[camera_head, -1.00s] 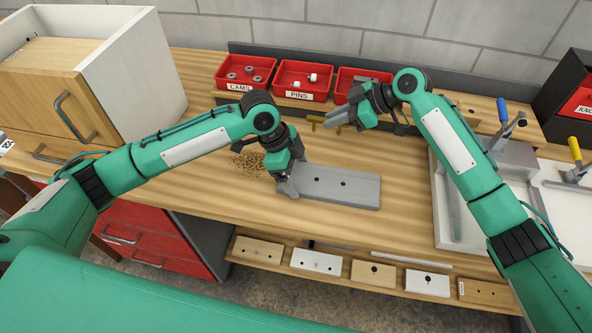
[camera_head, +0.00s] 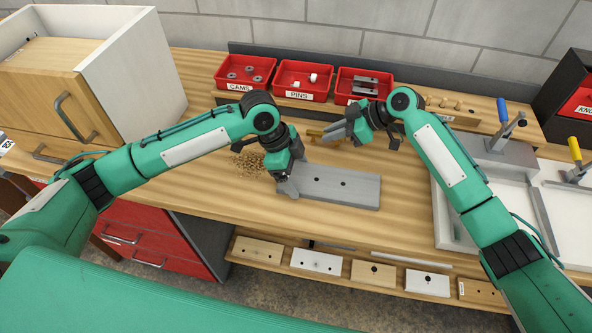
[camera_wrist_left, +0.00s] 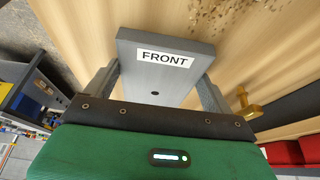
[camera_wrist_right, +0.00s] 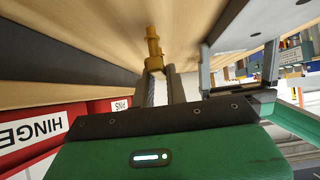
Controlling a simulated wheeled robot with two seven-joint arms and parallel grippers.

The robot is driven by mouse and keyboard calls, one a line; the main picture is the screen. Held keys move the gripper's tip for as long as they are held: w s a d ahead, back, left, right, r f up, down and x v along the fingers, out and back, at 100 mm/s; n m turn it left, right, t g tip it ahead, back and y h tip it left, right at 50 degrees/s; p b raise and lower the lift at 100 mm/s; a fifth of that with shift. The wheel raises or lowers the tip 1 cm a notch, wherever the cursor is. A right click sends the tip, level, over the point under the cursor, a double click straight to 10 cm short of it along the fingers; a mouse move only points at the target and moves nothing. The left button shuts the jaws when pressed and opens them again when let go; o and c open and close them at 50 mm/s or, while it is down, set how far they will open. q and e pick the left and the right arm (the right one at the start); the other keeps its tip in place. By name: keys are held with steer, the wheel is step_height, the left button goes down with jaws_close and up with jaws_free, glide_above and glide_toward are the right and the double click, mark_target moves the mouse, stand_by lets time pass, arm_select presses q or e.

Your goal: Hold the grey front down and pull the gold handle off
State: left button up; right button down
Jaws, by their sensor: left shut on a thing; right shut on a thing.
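The grey front (camera_head: 345,184) lies flat on the bench, with several dark holes in its upper face. My left gripper (camera_head: 287,187) is shut on its left end. In the left wrist view the fingers straddle the grey front (camera_wrist_left: 172,84), near its white FRONT label. My right gripper (camera_head: 335,132) is shut on the gold handle (camera_head: 315,134) behind the front, clear of it. In the right wrist view the gold handle (camera_wrist_right: 154,42) sticks out beyond the fingertips. It also shows in the left wrist view (camera_wrist_left: 248,106), apart from the grey front.
Red bins of cams (camera_head: 245,73), pins (camera_head: 303,80) and hinges (camera_head: 345,84) stand along the back. A white cabinet (camera_head: 150,65) is at the left. A clamp fixture (camera_head: 505,160) is at the right. Brown granules (camera_head: 248,163) lie left of the front. Bench in front is clear.

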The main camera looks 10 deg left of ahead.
steer(key=shift+f, duration=0.2)
steer(key=c, duration=1.3)
jaws_free()
steer(key=shift+c, duration=0.2)
steer(key=shift+r, duration=0.1)
steer(key=v, duration=1.2)
steer(key=shift+a, duration=0.1)
arm_select(q)
steer(key=o, duration=1)
